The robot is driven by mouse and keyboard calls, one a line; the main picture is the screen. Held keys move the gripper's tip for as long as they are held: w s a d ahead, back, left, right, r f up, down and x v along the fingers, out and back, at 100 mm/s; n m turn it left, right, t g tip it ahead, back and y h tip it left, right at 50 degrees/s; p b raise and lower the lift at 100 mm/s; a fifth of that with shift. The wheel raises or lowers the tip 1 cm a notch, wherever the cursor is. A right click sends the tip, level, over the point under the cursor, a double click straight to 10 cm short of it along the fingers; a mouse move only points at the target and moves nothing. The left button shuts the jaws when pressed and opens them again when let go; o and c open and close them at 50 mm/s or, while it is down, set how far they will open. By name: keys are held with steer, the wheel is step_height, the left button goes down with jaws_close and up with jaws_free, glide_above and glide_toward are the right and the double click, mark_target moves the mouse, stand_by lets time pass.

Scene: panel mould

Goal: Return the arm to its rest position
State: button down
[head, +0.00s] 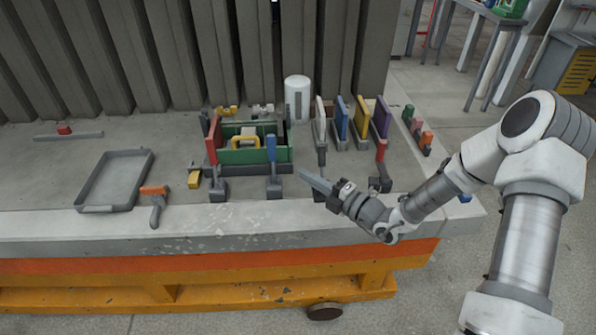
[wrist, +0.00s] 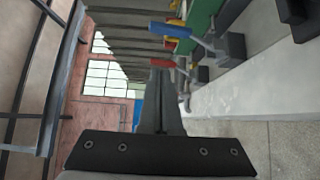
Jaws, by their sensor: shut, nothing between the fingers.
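My gripper (head: 318,183) is shut and empty in the head view. It is above the front part of the grey work surface, pointing left, just right of a blue-handled tool (head: 272,160). My white and grey arm comes in from the right and is bent at the elbow. In the wrist view the fingers of my gripper (wrist: 168,95) lie together in the middle, with nothing between them. The wrist view is turned on its side and shows the blue-handled tool (wrist: 180,32) near the top.
A green box (head: 240,155) with a yellow handle stands behind the gripper's left. A row of upright coloured panels (head: 360,120) and a white cylinder (head: 298,98) stand at the back. A grey tray (head: 82,192) and an orange-topped tool (head: 155,205) lie left. The floor in front is open.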

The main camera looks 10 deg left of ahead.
steer(key=shift+d, duration=0.1)
steer(key=s+d+r+n+g+h, duration=0.15)
steer(key=s+r+n+g, duration=0.35)
steer(key=s+n, duration=0.5)
steer(key=s+r+n+g+h, duration=0.3)
steer(key=s+r+n+g, duration=0.25)
steer(key=n, duration=0.75)
steer(key=s+d+r+n+t+h, duration=0.3)
steer(key=s+d+r+n+h, duration=0.1)
steer(key=d+n, duration=0.5)
steer(key=s+d+r+n+t+h, duration=0.4)
steer(key=s+d+n+h, duration=0.3)
steer(key=d+n, duration=0.3)
steer(key=shift+d+r, duration=0.3)
steer(key=shift+r, duration=0.45)
